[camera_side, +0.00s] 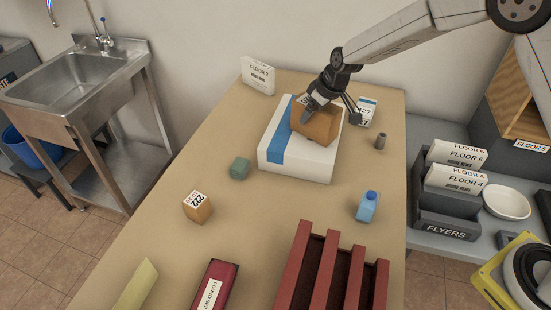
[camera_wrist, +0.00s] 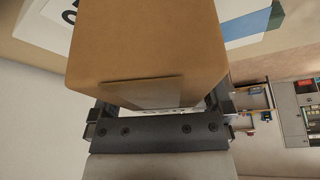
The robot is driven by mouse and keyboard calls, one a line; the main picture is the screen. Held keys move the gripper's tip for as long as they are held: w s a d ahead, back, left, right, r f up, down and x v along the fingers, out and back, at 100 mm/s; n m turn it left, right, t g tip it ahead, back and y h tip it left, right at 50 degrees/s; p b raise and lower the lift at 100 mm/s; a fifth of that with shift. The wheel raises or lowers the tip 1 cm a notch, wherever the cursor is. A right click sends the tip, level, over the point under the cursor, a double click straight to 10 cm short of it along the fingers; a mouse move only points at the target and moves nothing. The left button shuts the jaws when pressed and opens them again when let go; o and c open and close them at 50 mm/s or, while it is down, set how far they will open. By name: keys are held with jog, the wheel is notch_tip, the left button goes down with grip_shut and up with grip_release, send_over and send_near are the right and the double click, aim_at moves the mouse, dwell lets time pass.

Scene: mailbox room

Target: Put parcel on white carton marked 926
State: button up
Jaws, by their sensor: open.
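The brown parcel (camera_side: 318,126) sits on top of a large white carton (camera_side: 297,163) with a blue stripe; I cannot read a number on this carton. My gripper (camera_side: 333,112) is open, with its fingers on either side of the parcel. In the wrist view the parcel (camera_wrist: 148,45) fills the space in front of the jaws (camera_wrist: 163,108), and a tape strip shows on its near face. Part of a white surface with dark print (camera_wrist: 62,12) shows behind it. The parcel hides part of the carton's top.
A green block (camera_side: 239,168), a box marked 222 (camera_side: 198,208), a blue bottle (camera_side: 367,206) and a red rack (camera_side: 322,270) are nearer. Bare tabletop (camera_side: 285,215) lies between them.

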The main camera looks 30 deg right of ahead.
jog(key=shift+v, duration=6.1)
jog(key=shift+s, duration=0.15)
jog(key=s+d+f+m, duration=0.1)
jog(key=s+f, duration=0.1)
jog(key=s, duration=0.6)
jog(key=s+d+f+m+g+h, duration=0.1)
jog(key=s+d+f+m, duration=0.1)
jog(key=s, duration=0.6)
jog(key=s+d+f+m, duration=0.1)
jog(key=s+f, duration=0.3)
jog(key=s, duration=0.4)
jog(key=shift+s+d+m+h, duration=0.3)
jog(key=shift+d, duration=0.35)
